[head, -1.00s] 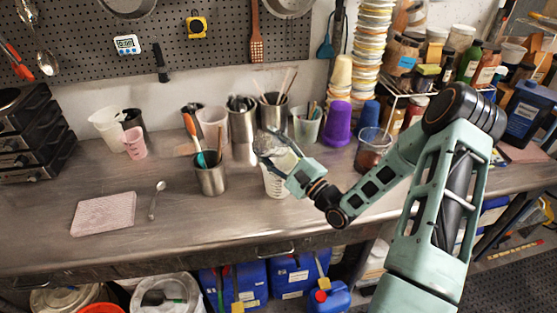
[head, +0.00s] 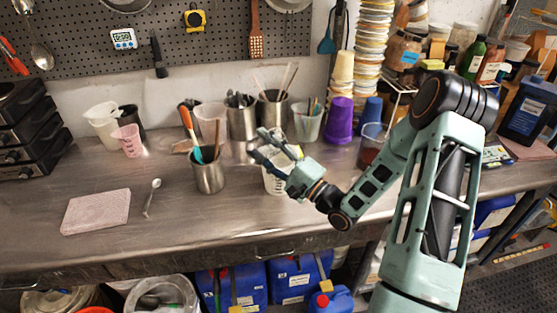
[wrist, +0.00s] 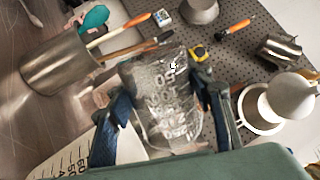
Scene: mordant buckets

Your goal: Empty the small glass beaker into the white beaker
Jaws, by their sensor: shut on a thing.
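My gripper (wrist: 165,110) is shut on the small clear glass beaker (wrist: 160,95), one dark finger on each side of it in the wrist view. The glass has raised lettering, and I cannot tell what it holds. In the head view my gripper (head: 272,150) is above the white beaker (head: 275,183), and the glass is hard to make out there. The white beaker stands upright on the steel bench, partly hidden by my gripper. Its wall with graduation marks shows at the lower left of the wrist view (wrist: 62,163).
A steel cup (head: 208,175) with an orange-handled tool stands just left of the white beaker. Behind are steel pots (head: 242,122) and a clear tool cup (head: 308,125). A purple cup (head: 338,120) and a reddish container (head: 371,148) stand right. The bench front is mostly clear.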

